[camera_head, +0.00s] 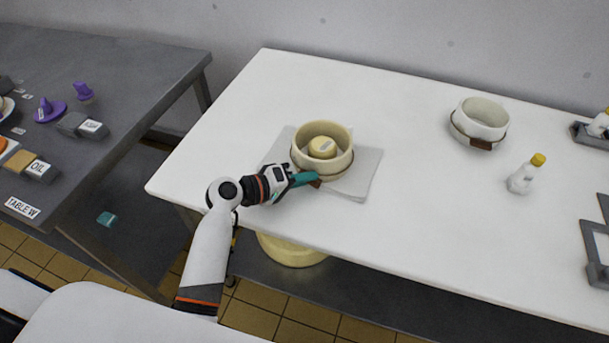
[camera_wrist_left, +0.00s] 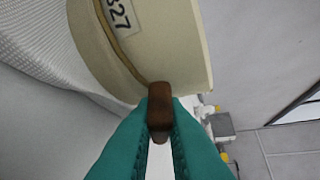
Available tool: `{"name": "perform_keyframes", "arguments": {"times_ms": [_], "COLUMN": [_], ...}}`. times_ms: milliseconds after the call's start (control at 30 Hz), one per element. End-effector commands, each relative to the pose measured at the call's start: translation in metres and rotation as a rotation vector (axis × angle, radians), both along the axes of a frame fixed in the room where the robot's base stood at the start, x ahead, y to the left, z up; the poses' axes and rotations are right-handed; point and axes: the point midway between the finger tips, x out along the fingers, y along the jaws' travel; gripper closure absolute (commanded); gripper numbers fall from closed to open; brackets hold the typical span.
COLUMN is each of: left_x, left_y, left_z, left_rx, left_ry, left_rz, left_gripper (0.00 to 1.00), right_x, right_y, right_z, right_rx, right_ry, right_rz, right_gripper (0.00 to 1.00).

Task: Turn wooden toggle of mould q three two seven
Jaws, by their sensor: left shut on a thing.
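The cream round mould (camera_head: 341,163) stands on a folded white cloth (camera_head: 364,177) on the white table. In the left wrist view the mould (camera_wrist_left: 166,42) bears a label (camera_wrist_left: 117,14) ending in "27"; the rest of it is cut off. A cord runs round the mould to a brown wooden toggle (camera_wrist_left: 159,106). My left gripper (camera_head: 312,178), with teal fingers, is shut on the toggle at the mould's near side. The fingers (camera_wrist_left: 160,128) sit on both sides of the toggle. In the head view the gripper mostly hides the toggle. My right gripper is not in view.
A second, paler mould (camera_head: 482,117) with a brown toggle (camera_head: 481,145) stands at the back right. A grey table (camera_head: 130,67) with labelled items is at left. The white table's middle is clear.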

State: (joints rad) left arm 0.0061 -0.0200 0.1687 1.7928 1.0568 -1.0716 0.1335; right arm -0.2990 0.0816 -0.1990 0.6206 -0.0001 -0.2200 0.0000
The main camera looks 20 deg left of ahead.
Motion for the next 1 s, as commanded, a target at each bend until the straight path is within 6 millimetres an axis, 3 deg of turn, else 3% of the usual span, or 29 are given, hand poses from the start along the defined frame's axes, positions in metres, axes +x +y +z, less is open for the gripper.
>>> {"name": "perform_keyframes", "arguments": {"times_ms": [800,1000], "left_x": [-0.001,-0.001], "left_y": [-0.007,-0.009], "left_z": [0.015,0.012], "left_rx": [0.703,0.872], "left_ry": [-0.023,-0.028], "left_rz": [-0.002,-0.003], "left_gripper": [1.0,1.0], "right_x": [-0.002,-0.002], "right_y": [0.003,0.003], "right_z": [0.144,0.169], "right_rx": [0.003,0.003], "right_ry": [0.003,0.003], "right_rz": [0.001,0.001], "right_gripper": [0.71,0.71]}}
